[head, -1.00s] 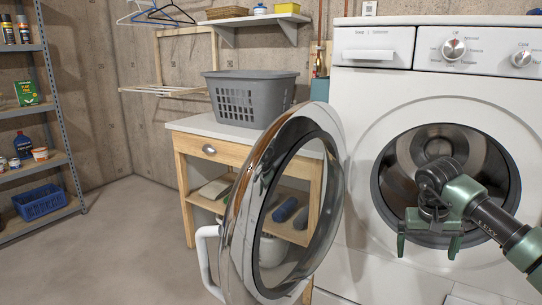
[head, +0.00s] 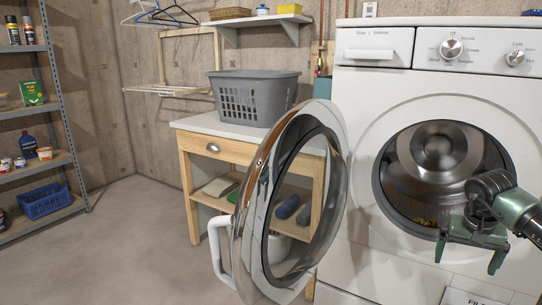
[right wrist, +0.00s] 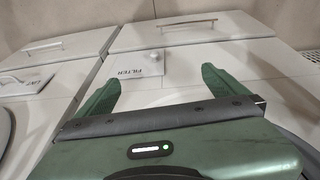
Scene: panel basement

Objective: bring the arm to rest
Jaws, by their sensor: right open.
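My right gripper (head: 467,258) is green and open, with nothing between its fingers. In the head view it is in front of the lower right rim of the washing machine's opening. In the right wrist view its two fingers (right wrist: 160,92) are spread apart over the white machine fronts. The washing machine (head: 350,165) is white, and its round door (head: 338,185) stands open to the left. My left gripper is not in view.
A grey laundry basket (head: 285,92) stands on a wooden table (head: 228,150) behind the door. A metal shelf (head: 62,110) with bottles and a blue basket (head: 45,200) is at the far left. The floor (head: 135,240) between them is clear. A FILTER flap (right wrist: 158,65) shows below.

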